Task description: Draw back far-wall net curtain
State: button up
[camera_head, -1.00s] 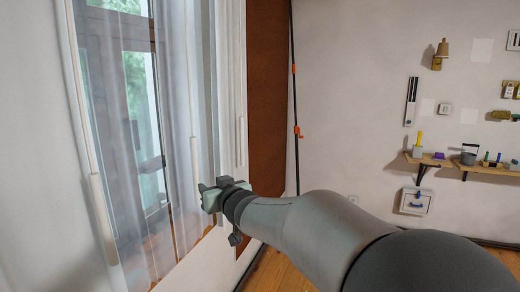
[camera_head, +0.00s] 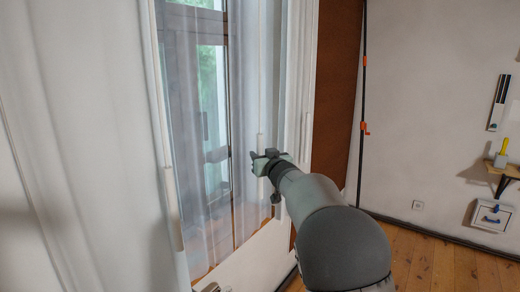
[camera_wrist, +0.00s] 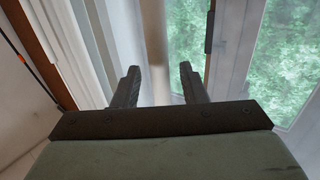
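The sheer white net curtain (camera_head: 238,110) hangs over part of the glazed window door (camera_head: 197,110) in the head view. A pale rod (camera_head: 261,143) hangs at the curtain's right part, just above my gripper (camera_head: 262,160). In the wrist view a pale upright rod (camera_wrist: 155,45) stands in line with the gap between the two dark fingers of my gripper (camera_wrist: 158,84). The fingers are apart, with clear space beside the rod. I cannot tell whether the rod is between the fingertips or just beyond them.
Another white curtain (camera_head: 90,130) with a pale rod (camera_head: 172,208) hangs at the left. White and brown panels (camera_head: 336,90) stand right of the window, then a dark pole with orange clips (camera_head: 363,110). A wooden shelf (camera_head: 505,168) is at far right. The wooden floor (camera_head: 430,255) is clear.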

jog(key=shift+x, duration=1.15)
grip_shut()
jog(key=shift+d, duration=0.1)
